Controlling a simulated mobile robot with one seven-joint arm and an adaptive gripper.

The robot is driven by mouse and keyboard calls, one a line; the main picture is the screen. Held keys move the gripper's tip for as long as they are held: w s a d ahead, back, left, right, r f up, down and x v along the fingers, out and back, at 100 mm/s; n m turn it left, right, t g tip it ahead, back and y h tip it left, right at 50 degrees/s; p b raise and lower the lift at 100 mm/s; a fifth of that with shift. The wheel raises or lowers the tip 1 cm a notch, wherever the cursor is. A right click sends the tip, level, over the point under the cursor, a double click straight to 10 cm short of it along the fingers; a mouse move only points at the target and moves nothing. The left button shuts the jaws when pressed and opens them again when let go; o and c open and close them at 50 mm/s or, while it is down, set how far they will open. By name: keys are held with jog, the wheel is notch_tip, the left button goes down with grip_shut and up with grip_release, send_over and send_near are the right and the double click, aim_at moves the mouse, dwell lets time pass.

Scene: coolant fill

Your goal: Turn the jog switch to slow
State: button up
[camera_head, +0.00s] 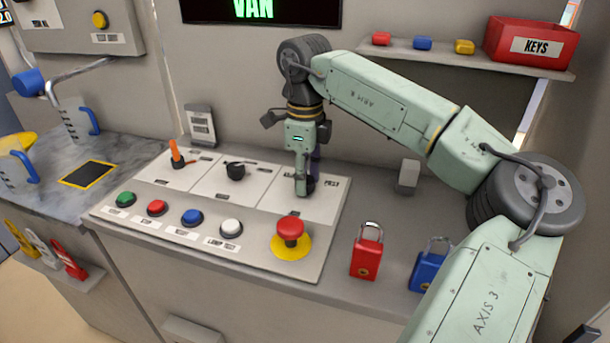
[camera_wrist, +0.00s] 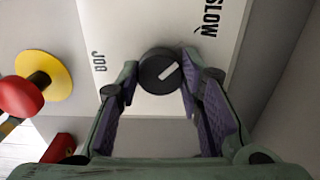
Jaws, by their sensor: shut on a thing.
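The jog switch is a round black knob (camera_wrist: 158,72) with a white pointer line, on a pale panel plate in the wrist view. The line lies diagonally, with its upper end slanting to the upper right, on the side of the word SLOW (camera_wrist: 212,18). The word JOG (camera_wrist: 99,62) is printed to the knob's left. My gripper (camera_head: 305,184) reaches down onto the right-hand plate of the control panel in the head view. Its two purple-padded fingers are shut on the knob, one on each side. In the head view the gripper mostly hides the knob.
The sloped control panel (camera_head: 215,248) also carries an orange-handled switch (camera_head: 176,154), another black switch (camera_head: 235,171), several coloured buttons and a red emergency stop (camera_head: 290,229) close to my gripper. A red padlock (camera_head: 366,253) and a blue padlock (camera_head: 428,268) stand to its right.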

jog(key=o, duration=1.2)
jog(key=shift+c, duration=0.2)
notch_tip(320, 180, up, 12)
jog(key=shift+f, duration=0.1)
